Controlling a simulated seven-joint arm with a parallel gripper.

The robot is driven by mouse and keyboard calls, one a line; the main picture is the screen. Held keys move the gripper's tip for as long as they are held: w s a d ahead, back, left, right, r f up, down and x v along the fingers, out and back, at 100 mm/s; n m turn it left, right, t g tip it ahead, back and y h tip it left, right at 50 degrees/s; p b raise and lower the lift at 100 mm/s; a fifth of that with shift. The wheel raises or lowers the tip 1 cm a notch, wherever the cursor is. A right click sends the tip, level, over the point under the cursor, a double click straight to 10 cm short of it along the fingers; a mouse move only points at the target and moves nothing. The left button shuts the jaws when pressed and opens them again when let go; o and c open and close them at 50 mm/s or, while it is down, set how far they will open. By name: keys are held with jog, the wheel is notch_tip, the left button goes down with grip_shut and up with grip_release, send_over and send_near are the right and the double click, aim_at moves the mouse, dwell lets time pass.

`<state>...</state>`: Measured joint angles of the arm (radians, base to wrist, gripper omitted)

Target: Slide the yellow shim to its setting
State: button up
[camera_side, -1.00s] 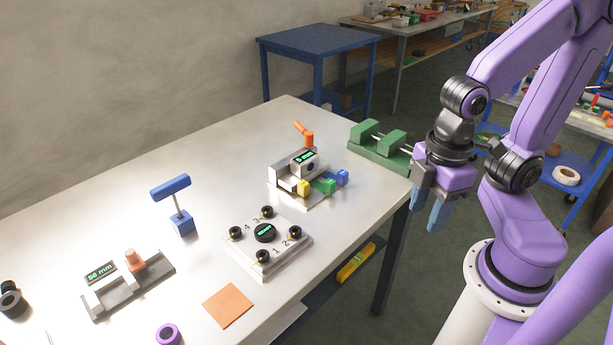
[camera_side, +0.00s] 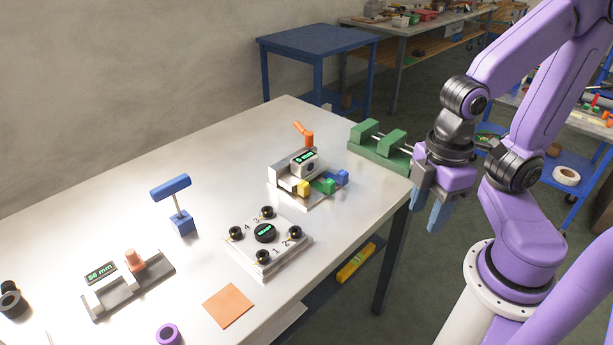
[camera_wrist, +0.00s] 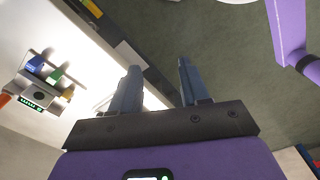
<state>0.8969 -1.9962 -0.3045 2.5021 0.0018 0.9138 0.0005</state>
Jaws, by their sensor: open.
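The yellow shim (camera_side: 304,187) is a small block at the front of a grey and white fixture (camera_side: 284,181) with a small lit display, at the far right part of the table. A green block (camera_side: 326,186) and a blue block (camera_side: 342,177) sit in a row beside it. In the wrist view the yellow shim (camera_wrist: 68,93) shows at the left. My gripper (camera_side: 432,212) is open and empty, off the table's right edge, apart from the fixture. Its two blue-grey fingers (camera_wrist: 158,88) are spread in the wrist view.
A plate with black knobs (camera_side: 266,243), a blue T-handled block (camera_side: 181,221), an orange square (camera_side: 228,305) and a gauge with a display (camera_side: 128,285) occupy the front and left.

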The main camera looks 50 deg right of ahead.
jog(key=shift+o, duration=0.4)
jog(key=r+m, duration=0.2)
jog(key=m, duration=1.1)
send_over(303, 183)
notch_tip(303, 183, down, 17)
jog(key=shift+r, duration=0.1)
